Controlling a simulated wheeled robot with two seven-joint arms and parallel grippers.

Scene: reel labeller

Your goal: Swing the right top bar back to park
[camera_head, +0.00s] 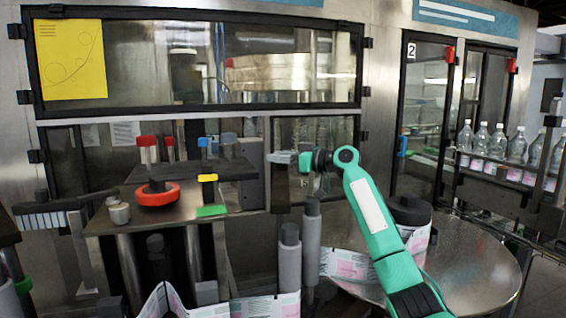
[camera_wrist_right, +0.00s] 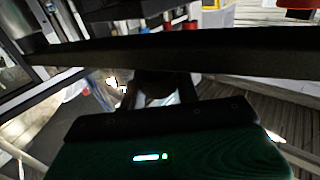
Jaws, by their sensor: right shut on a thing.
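My right gripper (camera_head: 301,160) is at the middle of the head view, in front of the machine's window, with its green arm reaching up from the lower right. It is shut on the right top bar (camera_head: 280,157), whose short grey part shows just left of the jaws. In the right wrist view a long dark bar (camera_wrist_right: 180,52) runs across the picture, beyond the green gripper body. The fingertips are hidden there, so the exact contact cannot be seen. My left gripper is in neither view.
A table with a red-orange ring (camera_head: 157,194), a green block (camera_head: 211,211) and a yellow clip (camera_head: 207,178) stands left. Grey rollers (camera_head: 289,258) with a label web stand below the gripper. A round metal table (camera_head: 480,262) is at right, near bottles (camera_head: 481,140).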

